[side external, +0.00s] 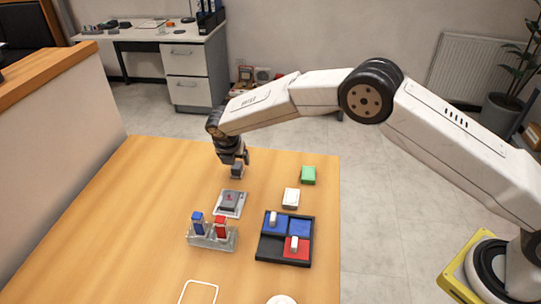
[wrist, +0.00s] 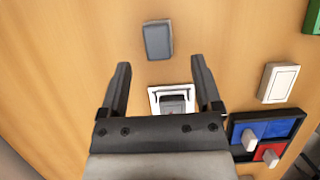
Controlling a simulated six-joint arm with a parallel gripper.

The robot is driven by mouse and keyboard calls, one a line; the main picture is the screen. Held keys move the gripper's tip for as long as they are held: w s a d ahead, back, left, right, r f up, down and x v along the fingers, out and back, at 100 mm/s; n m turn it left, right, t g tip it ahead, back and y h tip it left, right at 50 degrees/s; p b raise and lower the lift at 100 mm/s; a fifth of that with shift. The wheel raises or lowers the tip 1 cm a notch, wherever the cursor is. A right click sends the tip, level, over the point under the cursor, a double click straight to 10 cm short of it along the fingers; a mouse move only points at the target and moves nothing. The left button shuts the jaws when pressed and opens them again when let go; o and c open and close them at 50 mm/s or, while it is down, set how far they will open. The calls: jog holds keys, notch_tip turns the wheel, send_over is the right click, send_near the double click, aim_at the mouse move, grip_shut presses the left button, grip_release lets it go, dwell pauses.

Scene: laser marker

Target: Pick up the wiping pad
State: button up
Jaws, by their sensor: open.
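A dark blue-grey block with a lighter edge, which looks like the wiping pad (wrist: 158,40), lies flat on the wooden table in the wrist view. In the side view the pad (side external: 237,171) shows just below my gripper (side external: 234,157), close to the fingertips. In the wrist view my gripper (wrist: 160,62) is open, with its two black fingers spread apart and nothing held between them. The pad lies just beyond the fingertips, roughly centred between them. The side view does not show clearly whether they touch.
A marking fixture with a dark part (side external: 231,203) sits near my gripper. A clear stand (side external: 213,238) holds blue and red pieces. A black tray (side external: 265,248) has blue and red compartments. White (side external: 291,198) and green (side external: 308,175) boxes lie right. The table's left side is clear.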

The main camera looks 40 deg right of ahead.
aim_at(236, 165)
jog(key=shift+f, duration=0.15)
jog(key=shift+x, duration=2.45)
jog(key=shift+w, duration=0.2)
jog(key=shift+c, duration=0.2)
grip_shut()
